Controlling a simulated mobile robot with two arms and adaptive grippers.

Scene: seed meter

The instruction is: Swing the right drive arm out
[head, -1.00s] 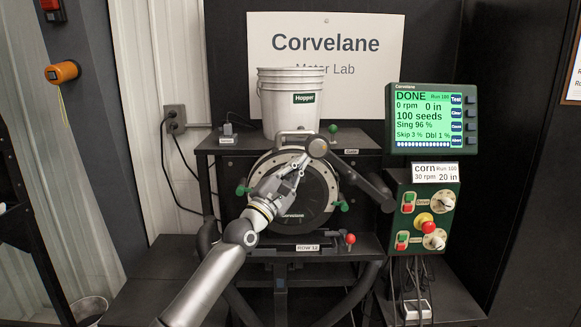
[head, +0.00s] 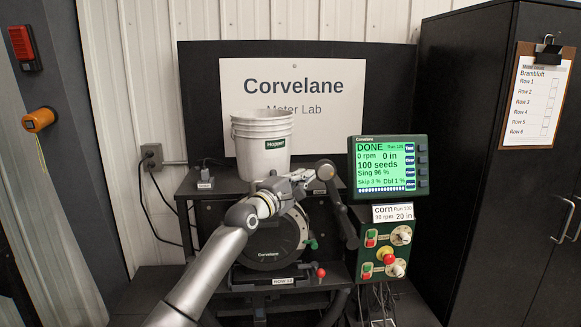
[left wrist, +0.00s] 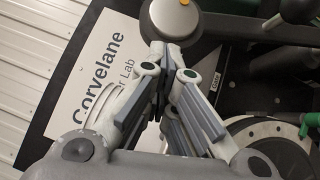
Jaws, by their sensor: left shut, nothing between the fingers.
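The right drive arm (head: 341,208) is dark, with a round grey head (head: 326,170) at its upper end. It stands steeply at the right of the round black seed meter (head: 268,240), its head up and right of the disc. My left gripper (head: 305,178) is shut and empty, its fingertips right beside the head's left side. In the left wrist view the head (left wrist: 175,18), with an orange dot, lies just beyond the closed fingertips (left wrist: 165,52). I cannot tell for sure whether they touch. My left forearm hides the meter's left part. My right gripper is out of view.
A white hopper bucket (head: 262,150) stands on the shelf above the meter. The green-screen monitor (head: 388,168) and control box (head: 385,245) stand close to the drive arm's right. A red-knobbed lever (head: 321,272) is below. A dark cabinet (head: 460,130) fills the right.

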